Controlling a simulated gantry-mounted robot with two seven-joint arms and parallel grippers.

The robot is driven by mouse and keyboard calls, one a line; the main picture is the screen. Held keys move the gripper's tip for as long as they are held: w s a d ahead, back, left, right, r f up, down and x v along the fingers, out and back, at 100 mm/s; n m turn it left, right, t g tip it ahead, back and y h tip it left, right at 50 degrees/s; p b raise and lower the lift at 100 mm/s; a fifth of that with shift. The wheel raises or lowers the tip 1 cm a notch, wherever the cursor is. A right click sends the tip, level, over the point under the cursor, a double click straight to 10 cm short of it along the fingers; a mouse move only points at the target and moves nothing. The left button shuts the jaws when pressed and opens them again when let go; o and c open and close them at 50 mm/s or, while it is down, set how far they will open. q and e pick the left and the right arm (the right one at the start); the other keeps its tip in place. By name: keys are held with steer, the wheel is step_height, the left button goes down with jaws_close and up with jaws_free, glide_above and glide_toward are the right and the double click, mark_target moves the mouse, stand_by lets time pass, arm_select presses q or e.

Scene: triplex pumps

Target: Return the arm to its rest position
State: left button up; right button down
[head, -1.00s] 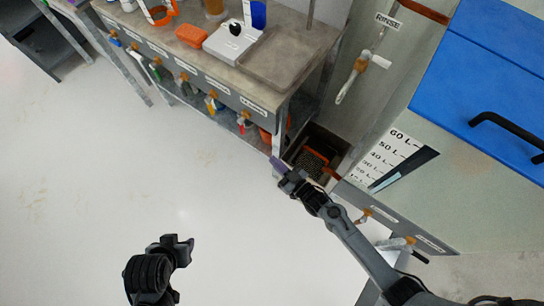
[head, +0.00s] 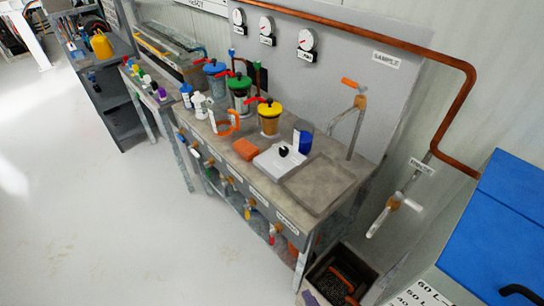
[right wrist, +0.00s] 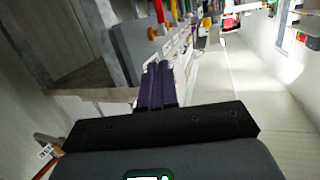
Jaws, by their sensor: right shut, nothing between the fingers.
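My right gripper (right wrist: 158,86) shows in the right wrist view as two purple fingers pressed together with nothing between them. They point toward the front of the workbench and its row of valves. In the head view only a small purple tip of my right gripper (head: 310,298) shows at the bottom edge, beside the dark bin under the bench's right end. The rest of my right arm is out of the head view. My left gripper is in neither view now.
The workbench (head: 262,185) carries an orange block (head: 245,149), a white scale (head: 279,160) and several lidded pump jars. A dark open bin (head: 322,275) stands at its right end. A blue-lidded tank (head: 500,225) is at the right. The floor (head: 90,230) at left is clear.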

steer(key=s+d+r+m+g+h+p, duration=0.2)
steer(key=s+d+r+g+h, duration=0.55)
steer(key=r, duration=0.55)
steer(key=s+d+g, duration=0.3)
steer(key=s+g, duration=0.1)
steer(key=s, duration=0.2)
arm_select(q)
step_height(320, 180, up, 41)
steer(key=p, duration=3.8)
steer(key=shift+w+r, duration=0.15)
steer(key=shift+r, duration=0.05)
arm_select(e)
step_height(320, 180, up, 38)
steer(key=shift+f+y, duration=0.2)
steer(key=shift+y, duration=0.25)
steer(key=shift+d+t, duration=0.1)
steer(key=shift+t, duration=0.15)
